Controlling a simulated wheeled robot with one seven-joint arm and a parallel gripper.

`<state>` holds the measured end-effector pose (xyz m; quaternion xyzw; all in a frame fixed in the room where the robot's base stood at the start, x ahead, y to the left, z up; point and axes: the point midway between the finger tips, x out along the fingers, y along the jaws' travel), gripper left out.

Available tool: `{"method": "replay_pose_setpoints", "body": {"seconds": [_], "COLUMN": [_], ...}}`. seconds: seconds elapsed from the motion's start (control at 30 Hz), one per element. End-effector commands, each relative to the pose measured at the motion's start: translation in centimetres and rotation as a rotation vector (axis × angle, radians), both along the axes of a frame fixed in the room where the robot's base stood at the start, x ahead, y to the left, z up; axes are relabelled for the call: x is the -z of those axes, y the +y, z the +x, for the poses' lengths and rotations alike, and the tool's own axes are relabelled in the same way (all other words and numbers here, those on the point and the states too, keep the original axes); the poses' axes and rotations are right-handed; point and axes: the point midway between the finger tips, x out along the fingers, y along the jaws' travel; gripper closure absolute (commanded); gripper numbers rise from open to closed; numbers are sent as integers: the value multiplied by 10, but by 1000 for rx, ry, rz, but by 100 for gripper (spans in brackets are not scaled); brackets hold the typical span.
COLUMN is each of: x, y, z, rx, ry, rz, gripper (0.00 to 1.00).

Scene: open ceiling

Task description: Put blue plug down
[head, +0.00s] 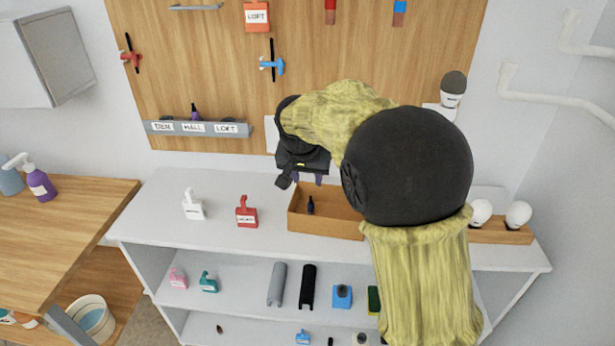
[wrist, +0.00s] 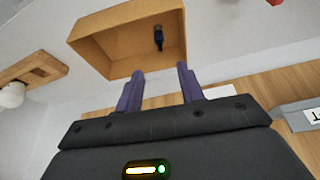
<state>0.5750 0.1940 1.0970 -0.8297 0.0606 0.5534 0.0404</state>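A small dark blue plug (head: 310,205) is inside the open wooden box (head: 322,224) on the white shelf top, near the box's left end. It looks upright. In the wrist view the plug (wrist: 158,38) is near the inner wall of the box (wrist: 92,55). My gripper (head: 308,179) is just above and behind the box in the head view, partly hidden by my arm. In the wrist view its two purple fingers (wrist: 159,72) are apart with nothing between them. The plug is beyond the fingertips, clear of them. The box's right part is hidden behind my arm.
White (head: 193,205) and red (head: 246,212) tagged items stand left of the box. Light bulbs (head: 518,215) sit in a wooden holder at right. A labelled grey rail (head: 195,128) is on the wooden wall panel behind. The shelf top's left end is clear.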

Motion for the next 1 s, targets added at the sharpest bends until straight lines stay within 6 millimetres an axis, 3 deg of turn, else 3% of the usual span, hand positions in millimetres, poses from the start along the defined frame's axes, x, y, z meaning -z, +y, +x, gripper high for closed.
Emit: {"method": "replay_pose_setpoints", "body": {"seconds": [0.27, 0.47, 0.7, 0.9, 1.0], "x": [2, 19, 57, 87, 99], "y": [-4, -49, -127, -174, -187], "z": [-2, -25, -98, -175, -207], "rx": [-1, -21, -76, -116, -130], "ry": [4, 46, 110, 145, 155], "rz": [-1, 5, 17, 19, 16], "gripper": [62, 62, 62, 62, 62]}}
